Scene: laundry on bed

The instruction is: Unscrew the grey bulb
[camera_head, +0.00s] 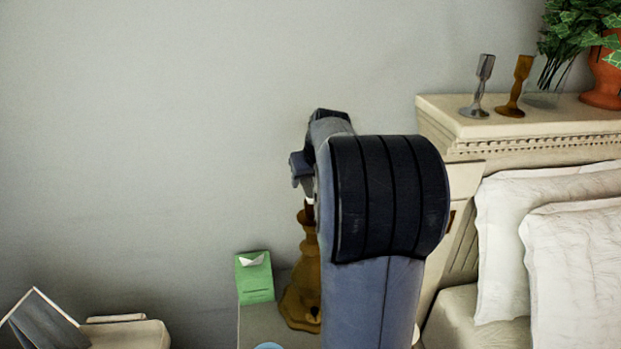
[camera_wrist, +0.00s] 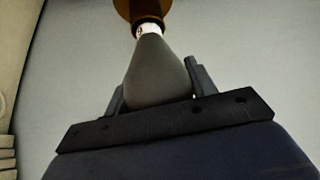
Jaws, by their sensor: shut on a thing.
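The grey bulb (camera_wrist: 156,72) fills the middle of the wrist view, its wide end towards my gripper (camera_wrist: 157,82). My gripper's two fingers are shut on its sides. The bulb's narrow end meets a white socket (camera_wrist: 150,31) under a brown lamp part; I cannot tell how far it is threaded in. In the head view, the brown turned lamp stand (camera_head: 302,290) stands upright on the nightstand, partly behind my arm. My gripper (camera_head: 301,172) is above the lamp there, and the bulb is hidden by it.
A green tissue box (camera_head: 255,279) stands left of the lamp on the nightstand (camera_head: 255,325). A blue round thing (camera_head: 268,346) shows at the bottom edge. The headboard (camera_head: 445,118) with candlesticks (camera_head: 515,85) and a plant pot (camera_head: 603,75) is at right. The wall space at left is clear.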

